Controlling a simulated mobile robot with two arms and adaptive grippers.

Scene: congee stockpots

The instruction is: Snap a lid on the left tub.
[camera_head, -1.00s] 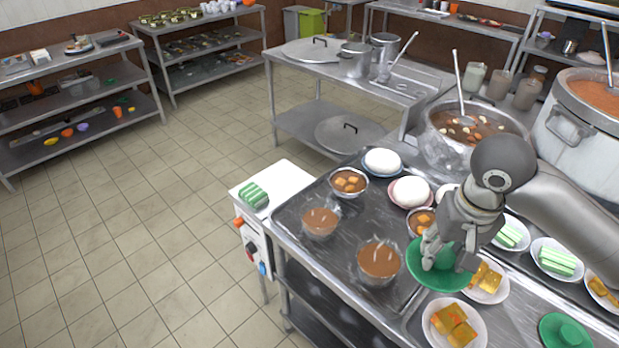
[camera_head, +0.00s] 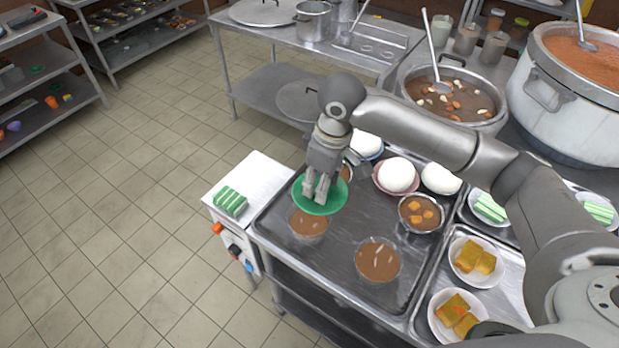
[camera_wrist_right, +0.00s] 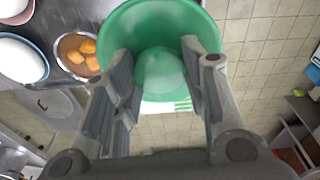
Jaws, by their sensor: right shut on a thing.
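My right gripper (camera_head: 318,194) is shut on the knob of a round green lid (camera_head: 335,200). The lid also fills the top of the right wrist view (camera_wrist_right: 145,18), its knob between the fingers. In the head view the lid is just behind the left tub (camera_head: 309,226), a clear tub of brown congee, and overlaps its back rim. I cannot tell whether they touch. A second open tub of brown congee (camera_head: 378,262) stands to the right, nearer me. My left gripper is not in view.
The tubs stand on a metal tray (camera_head: 340,277). A bowl with orange cubes (camera_head: 421,213) and white buns (camera_head: 397,175) stand right of the lid. A white side stand (camera_head: 262,180) with green-striped pieces (camera_head: 230,201) is at the left. A large stockpot (camera_head: 580,90) is at the back right.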

